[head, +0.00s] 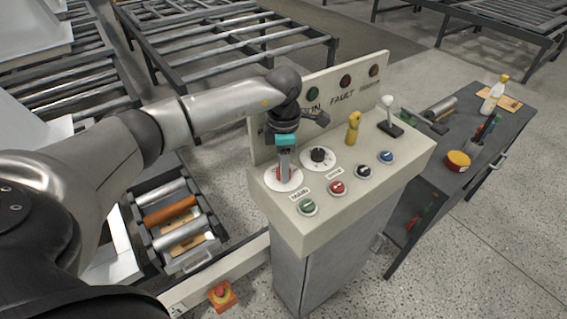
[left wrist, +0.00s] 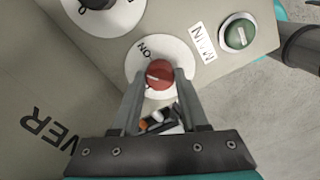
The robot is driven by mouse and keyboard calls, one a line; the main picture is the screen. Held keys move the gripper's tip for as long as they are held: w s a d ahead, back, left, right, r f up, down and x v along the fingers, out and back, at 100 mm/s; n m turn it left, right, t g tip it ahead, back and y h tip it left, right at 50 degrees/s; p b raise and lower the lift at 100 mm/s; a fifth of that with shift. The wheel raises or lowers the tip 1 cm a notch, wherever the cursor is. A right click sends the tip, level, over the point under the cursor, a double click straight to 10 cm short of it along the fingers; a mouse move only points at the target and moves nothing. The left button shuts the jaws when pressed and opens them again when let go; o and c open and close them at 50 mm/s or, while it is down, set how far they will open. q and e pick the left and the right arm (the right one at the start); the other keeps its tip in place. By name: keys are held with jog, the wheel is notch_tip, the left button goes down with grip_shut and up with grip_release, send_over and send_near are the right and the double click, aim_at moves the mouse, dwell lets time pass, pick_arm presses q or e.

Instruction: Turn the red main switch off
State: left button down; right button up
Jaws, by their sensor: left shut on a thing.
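The red main switch (left wrist: 159,74) is a round red knob with a pale mark, on a white dial plate (left wrist: 135,62) reading ON. The MAIN label (left wrist: 202,42) is beside the plate. My left gripper (head: 284,177) points down over the dial and is shut on the red knob, one finger on each side in the left wrist view. In the head view the fingers mostly hide the knob, and the white plate (head: 291,184) shows around them. I cannot tell which position the mark indicates. My right gripper is not in view.
A black knob (head: 318,155) on a white dial stands close by on the console (head: 412,152). Green (head: 307,206), red (head: 337,187) and blue buttons, a yellow knob (head: 353,128) and a lever (head: 388,115) are also there. An upright lamp panel (head: 325,84) rises behind. A tool table is at right.

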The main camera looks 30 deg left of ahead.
pick_arm(q)
jog(key=n+p, duration=0.1)
jog(key=n, duration=0.4)
jog(key=shift+r+n+p, duration=0.1)
jog(key=shift+n+p, duration=0.2)
jog(key=n+p, duration=0.1)
jog(key=n, duration=0.4)
jog(key=shift+p, duration=0.35)
jog(key=shift+c, duration=2.1)
grip_release()
notch_tip(320, 180, up, 15)
